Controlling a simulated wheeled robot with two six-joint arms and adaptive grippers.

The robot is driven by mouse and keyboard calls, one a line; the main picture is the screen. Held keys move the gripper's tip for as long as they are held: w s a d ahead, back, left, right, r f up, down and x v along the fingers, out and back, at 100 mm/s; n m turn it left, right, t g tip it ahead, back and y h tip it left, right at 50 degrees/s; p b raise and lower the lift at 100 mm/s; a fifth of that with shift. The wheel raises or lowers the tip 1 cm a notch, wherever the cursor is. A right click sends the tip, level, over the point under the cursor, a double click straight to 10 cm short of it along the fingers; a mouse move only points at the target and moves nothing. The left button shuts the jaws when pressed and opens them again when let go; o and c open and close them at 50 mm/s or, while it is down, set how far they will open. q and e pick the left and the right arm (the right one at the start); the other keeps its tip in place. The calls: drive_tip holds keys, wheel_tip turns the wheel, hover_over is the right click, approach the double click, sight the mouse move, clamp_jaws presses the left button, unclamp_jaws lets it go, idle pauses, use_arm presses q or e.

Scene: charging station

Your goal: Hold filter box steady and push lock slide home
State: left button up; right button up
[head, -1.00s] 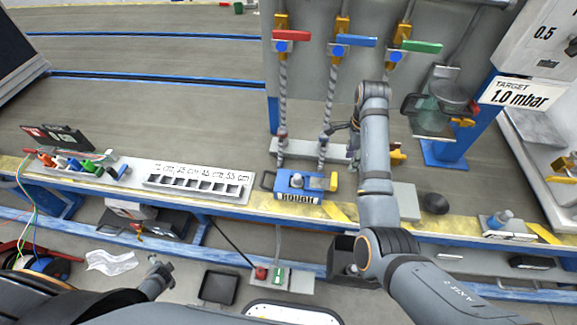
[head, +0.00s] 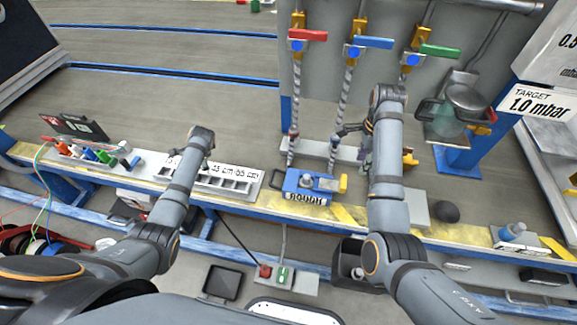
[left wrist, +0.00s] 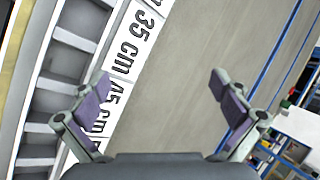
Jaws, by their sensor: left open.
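The blue box (head: 308,187) marked ROUGH, which looks like the filter box, sits on the bench's front strip. A yellow block (head: 343,183) at its right end may be the lock slide. My right gripper (head: 350,140) is above and beyond the box, near the lower ends of the hoses. Its fingers look apart, with nothing seen between them. My left arm reaches over the slotted tray, left of the box; its fingers are hidden in the head view. In the left wrist view my left gripper (left wrist: 160,88) is open and empty above the tray's edge and bare bench.
The slotted tray (head: 232,184) bears centimetre labels. Red (head: 308,35), blue (head: 373,42) and green (head: 440,51) valve handles stand above the hoses. A glass vessel (head: 447,122) stands at right, and a dark round knob (head: 446,212) is on the front strip. The bench behind the tray is clear.

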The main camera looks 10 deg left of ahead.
sight(308, 184)
use_arm(q)
drive_tip(key=d+m+h, duration=0.1)
drive_tip(key=d, duration=0.5)
drive_tip(key=d+m+g+h, duration=0.1)
drive_tip(key=d+h, duration=0.1)
drive_tip(key=d, duration=0.4)
drive_tip(key=d+h, duration=0.2)
drive_tip(key=d, duration=0.5)
drive_tip(key=shift+w+m+g, duration=0.3)
drive_tip(key=shift+w+m, duration=0.05)
drive_tip(key=shift+m, duration=0.05)
drive_tip(key=s+d+r+m+g+h, duration=0.1)
drive_tip(key=d, duration=0.4)
drive_tip(key=s+d+r+m+h, duration=0.1)
drive_tip(key=d+r+m+h, duration=0.1)
drive_tip(key=d, duration=0.4)
drive_tip(key=s+d+r+m+g+h, duration=0.1)
drive_tip(key=d, duration=0.5)
drive_tip(key=shift+d+r+g+h, duration=0.15)
drive_tip(key=shift+r+g+h, duration=0.15)
drive_tip(key=shift+r+h, duration=0.1)
drive_tip(key=shift+s+d+r+m, duration=0.2)
drive_tip(key=shift+d+m, duration=0.1)
drive_tip(key=shift+d, duration=0.15)
drive_tip(key=x, duration=1)
drive_tip(key=shift+d+f, duration=0.1)
drive_tip(key=shift+f, duration=0.2)
drive_tip(key=shift+c, duration=0.4)
